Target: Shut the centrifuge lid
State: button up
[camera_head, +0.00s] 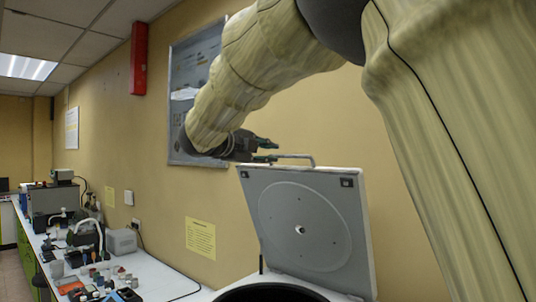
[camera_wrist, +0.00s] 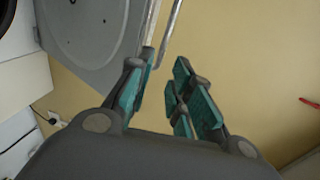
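The grey centrifuge lid (camera_head: 301,226) stands open and nearly upright at the back of the centrifuge, its inner face with a round panel turned to the head camera. Its metal handle (camera_head: 296,156) runs along the top edge. My gripper (camera_head: 266,151) is at the handle's left end. In the wrist view, the lid (camera_wrist: 85,30) fills the upper left and the handle (camera_wrist: 173,28) comes down toward the space between the fingers. My gripper (camera_wrist: 164,62) is open, with teal pads apart. I cannot tell whether either finger touches the handle or lid edge.
The dark round centrifuge opening (camera_head: 270,293) is below the lid. A white bench (camera_head: 150,275) with bottles and instruments runs along the wall to the left. The yellow wall (camera_head: 225,205) is close behind the lid, with a framed board (camera_head: 190,90) on it.

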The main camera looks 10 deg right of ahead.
dwell(0.6)
jog(key=v, duration=0.7)
jog(key=shift+s+a, duration=0.1)
jog(key=shift+a, duration=0.05)
dwell(0.4)
